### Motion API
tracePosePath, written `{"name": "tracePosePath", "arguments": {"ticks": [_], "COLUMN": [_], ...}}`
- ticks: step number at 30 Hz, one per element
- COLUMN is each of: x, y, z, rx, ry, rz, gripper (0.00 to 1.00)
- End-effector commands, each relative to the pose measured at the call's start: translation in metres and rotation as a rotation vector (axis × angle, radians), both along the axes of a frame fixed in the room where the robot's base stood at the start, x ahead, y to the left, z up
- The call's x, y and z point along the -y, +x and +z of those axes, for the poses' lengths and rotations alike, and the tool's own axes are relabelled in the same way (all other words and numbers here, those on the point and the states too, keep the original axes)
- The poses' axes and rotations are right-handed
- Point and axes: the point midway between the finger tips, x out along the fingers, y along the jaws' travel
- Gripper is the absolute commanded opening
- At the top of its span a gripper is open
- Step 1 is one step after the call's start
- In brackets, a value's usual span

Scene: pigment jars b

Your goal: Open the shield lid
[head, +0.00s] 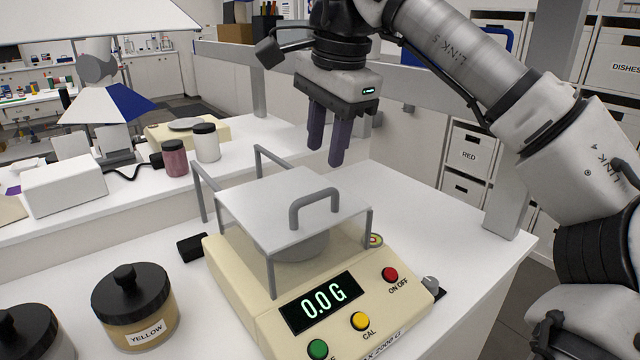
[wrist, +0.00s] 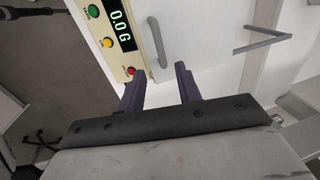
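The shield lid (head: 262,206) is a flat pale plate lying shut on top of the scale's clear shield, with a grey arched handle (head: 315,197) near its right front side. The scale (head: 262,318) is cream-coloured and reads 0.0 G. My gripper (head: 323,156) is above and behind the lid, pointing down, empty and apart from the handle. In the wrist view my gripper (wrist: 159,70) has its two dark fingers spread apart. The handle (wrist: 157,42) appears there just beyond the fingertips, in line with the gap between them.
A yellow pigment jar (head: 135,307) and another dark-lidded jar (head: 27,335) stand left of the scale. A red jar (head: 175,158) and a white jar (head: 206,142) stand on the counter behind. The white table right of the scale (head: 450,240) is clear.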

Motion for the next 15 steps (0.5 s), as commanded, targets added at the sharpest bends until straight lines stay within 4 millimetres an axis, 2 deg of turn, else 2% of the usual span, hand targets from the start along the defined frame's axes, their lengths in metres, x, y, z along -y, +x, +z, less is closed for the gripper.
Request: {"name": "tracePosePath", "arguments": {"ticks": [3,7,15], "x": [-0.002,-0.005,-0.009], "y": [0.004,0.007,0.012], "z": [-0.026,-0.049,-0.073], "rx": [-0.002,-0.001,0.0], "ry": [0.001,0.0,0.001], "rz": [0.0,0.001,0.0], "gripper": [0.34,0.34,0.34]}}
